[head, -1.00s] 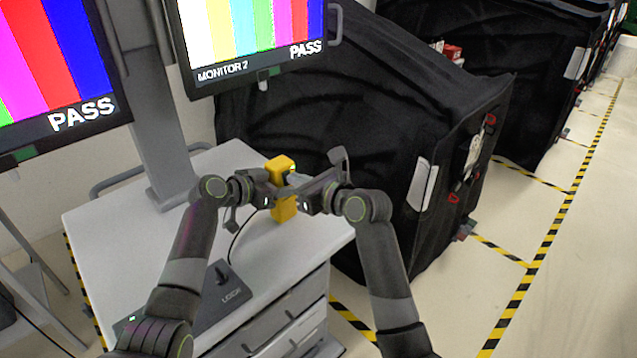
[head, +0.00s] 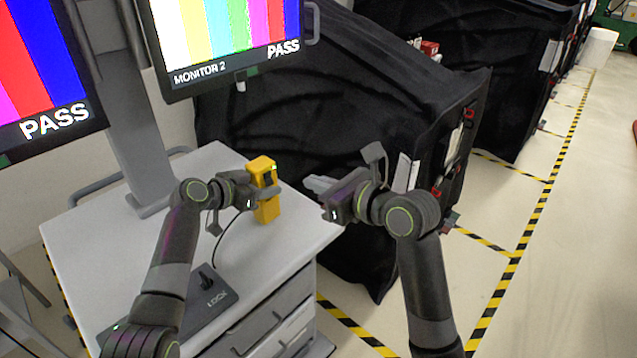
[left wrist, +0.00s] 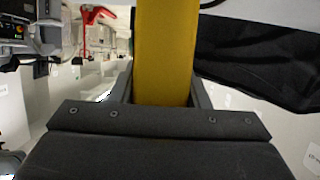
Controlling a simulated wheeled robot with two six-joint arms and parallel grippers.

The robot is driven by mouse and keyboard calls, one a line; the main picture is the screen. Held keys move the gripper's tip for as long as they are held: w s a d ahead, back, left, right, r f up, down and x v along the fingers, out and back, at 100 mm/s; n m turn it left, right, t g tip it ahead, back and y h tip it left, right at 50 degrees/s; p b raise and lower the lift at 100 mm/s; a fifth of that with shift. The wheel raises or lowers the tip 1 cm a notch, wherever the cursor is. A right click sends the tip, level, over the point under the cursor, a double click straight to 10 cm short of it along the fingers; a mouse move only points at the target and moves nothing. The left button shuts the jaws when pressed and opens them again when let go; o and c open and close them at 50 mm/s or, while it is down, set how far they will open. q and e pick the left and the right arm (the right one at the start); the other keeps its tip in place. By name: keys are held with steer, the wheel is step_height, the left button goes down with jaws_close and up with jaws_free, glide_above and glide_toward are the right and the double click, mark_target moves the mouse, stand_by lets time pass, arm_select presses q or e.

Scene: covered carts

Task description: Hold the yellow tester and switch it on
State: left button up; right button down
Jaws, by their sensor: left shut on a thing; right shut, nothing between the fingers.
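The yellow tester (head: 265,209) is held upright above the right part of the white cart top, with a dark cable near it. My left gripper (head: 259,190) is shut on the tester from the left. A small green light shows near the tester's top. In the left wrist view the yellow tester body (left wrist: 165,50) stands between the fingers. My right gripper (head: 314,187) is shut and empty, apart from the tester and to its right, over the cart's right edge.
Two monitors reading PASS, one labelled MONITOR 2 (head: 225,40), stand behind. A black covered cart (head: 330,110) is close behind my right gripper. Yellow-black tape (head: 510,270) marks the floor at right.

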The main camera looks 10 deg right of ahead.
arm_select(q)
steer(key=o, duration=1.2)
steer(key=shift+a, duration=0.1)
